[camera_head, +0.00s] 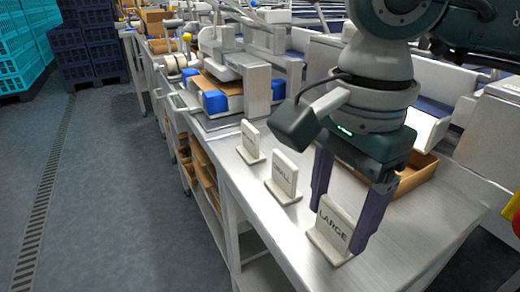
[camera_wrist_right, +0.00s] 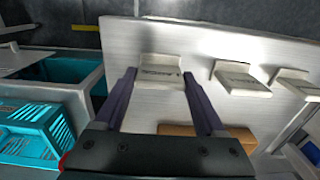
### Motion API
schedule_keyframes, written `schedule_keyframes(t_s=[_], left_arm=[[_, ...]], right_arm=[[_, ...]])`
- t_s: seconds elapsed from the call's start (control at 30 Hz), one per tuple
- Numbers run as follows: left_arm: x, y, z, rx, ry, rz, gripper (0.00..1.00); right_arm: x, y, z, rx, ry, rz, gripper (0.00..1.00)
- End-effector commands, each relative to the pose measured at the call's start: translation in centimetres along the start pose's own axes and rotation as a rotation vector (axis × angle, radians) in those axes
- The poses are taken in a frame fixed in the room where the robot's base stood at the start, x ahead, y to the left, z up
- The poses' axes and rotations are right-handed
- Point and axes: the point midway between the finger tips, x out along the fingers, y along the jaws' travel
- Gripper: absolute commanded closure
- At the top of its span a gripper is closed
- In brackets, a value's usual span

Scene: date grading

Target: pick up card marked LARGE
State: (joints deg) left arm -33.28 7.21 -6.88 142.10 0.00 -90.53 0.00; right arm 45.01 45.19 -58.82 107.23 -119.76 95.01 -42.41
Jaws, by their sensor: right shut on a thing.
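The card marked LARGE (camera_head: 333,222) is a pale upright plate on a flat foot at the near end of the metal table. My right gripper (camera_head: 339,227) reaches down from above, with one dark finger at each side of the card, and is shut on it. The foot appears to rest on the table; I cannot tell a small gap. In the right wrist view the card (camera_wrist_right: 160,72) lies between the fingertips (camera_wrist_right: 159,75). My left gripper is not in view.
A card reading partly "ALL" (camera_head: 285,174) and another card (camera_head: 250,139) stand farther along the metal table (camera_head: 268,214). A brown tray (camera_head: 417,176) sits behind my right gripper. The table's left edge is close to the cards. Cyan crates (camera_head: 20,48) stand far left.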

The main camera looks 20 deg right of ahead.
Motion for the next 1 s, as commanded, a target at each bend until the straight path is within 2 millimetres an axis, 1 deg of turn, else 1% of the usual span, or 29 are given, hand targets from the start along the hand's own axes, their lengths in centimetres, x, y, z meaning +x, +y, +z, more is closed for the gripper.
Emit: schedule_keyframes(t_s=[0.03,0.07,0.3,0.53,0.67,0.77,0.87,0.97,1.0], left_arm=[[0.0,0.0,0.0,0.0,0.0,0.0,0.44],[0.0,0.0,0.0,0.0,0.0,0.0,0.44],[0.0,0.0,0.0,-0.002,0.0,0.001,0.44],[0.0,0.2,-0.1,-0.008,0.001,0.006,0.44],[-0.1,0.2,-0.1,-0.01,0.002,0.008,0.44],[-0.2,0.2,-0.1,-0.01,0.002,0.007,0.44],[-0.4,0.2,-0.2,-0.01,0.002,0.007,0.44],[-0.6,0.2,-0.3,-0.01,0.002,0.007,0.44],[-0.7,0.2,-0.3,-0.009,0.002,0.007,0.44]], right_arm=[[0.0,0.0,0.0,0.0,0.0,0.0,0.51],[0.0,0.0,0.0,0.0,0.0,0.0,0.54],[0.0,0.0,0.0,0.0,0.0,0.0,0.81],[-0.1,0.0,0.0,0.0,0.0,-0.001,0.81],[-0.7,-0.1,0.0,0.0,0.0,-0.002,0.81],[-1.8,-0.1,0.0,0.001,-0.001,-0.004,0.81],[-3.7,-0.1,0.0,0.0,0.0,-0.006,0.81],[-6.4,-0.2,0.0,0.0,0.0,-0.009,0.81],[-7.6,-0.2,0.0,-0.001,0.0,-0.01,0.81]])
